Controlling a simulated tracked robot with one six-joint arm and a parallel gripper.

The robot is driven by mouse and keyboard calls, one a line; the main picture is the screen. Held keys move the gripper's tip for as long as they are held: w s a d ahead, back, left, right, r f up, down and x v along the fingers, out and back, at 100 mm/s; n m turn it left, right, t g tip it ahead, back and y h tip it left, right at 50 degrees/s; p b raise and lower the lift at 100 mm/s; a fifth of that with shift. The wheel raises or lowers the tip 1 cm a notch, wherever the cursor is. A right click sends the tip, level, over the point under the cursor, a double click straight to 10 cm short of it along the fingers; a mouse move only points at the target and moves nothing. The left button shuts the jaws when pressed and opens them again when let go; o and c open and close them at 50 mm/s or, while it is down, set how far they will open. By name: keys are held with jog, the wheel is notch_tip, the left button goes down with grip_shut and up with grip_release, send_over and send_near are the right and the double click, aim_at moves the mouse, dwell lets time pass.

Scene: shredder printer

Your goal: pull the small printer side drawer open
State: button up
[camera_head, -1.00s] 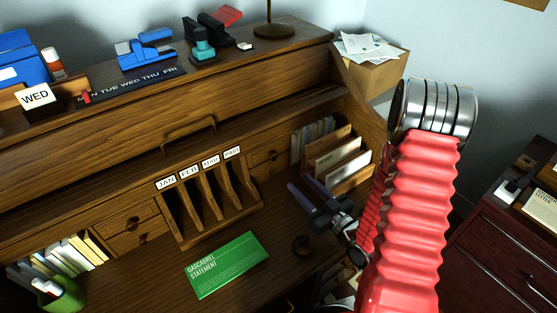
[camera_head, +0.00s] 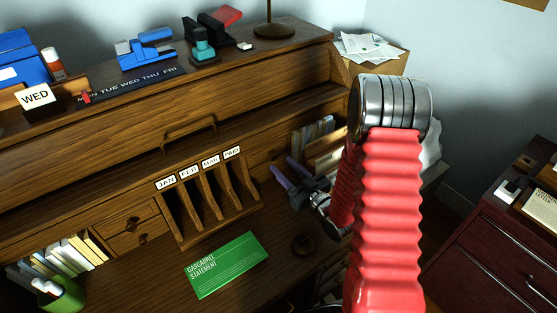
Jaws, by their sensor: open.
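Small wooden desk drawers (camera_head: 258,159) sit to the right of the month-labelled slots, with a round knob visible on the upper one. They look closed. More small drawers (camera_head: 128,225) with dark knobs sit at the left of the slots and also look closed. I cannot tell from the picture which one is the printer side drawer. My gripper (camera_head: 281,165), with purple fingertips, is open and empty, just right of and in front of the right-hand drawers. It covers part of their lower area. No contact is visible.
My red arm hides the right end of the desk and much of the letter rack (camera_head: 325,150). Upright books (camera_head: 312,130) stand close behind the gripper. A green booklet (camera_head: 228,264) lies on the desktop. A dark red cabinet (camera_head: 505,235) stands at the right.

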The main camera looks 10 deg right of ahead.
aim_at(275, 158)
jog(key=shift+x, duration=2.3)
jog(key=shift+c, duration=0.6)
grip_shut()
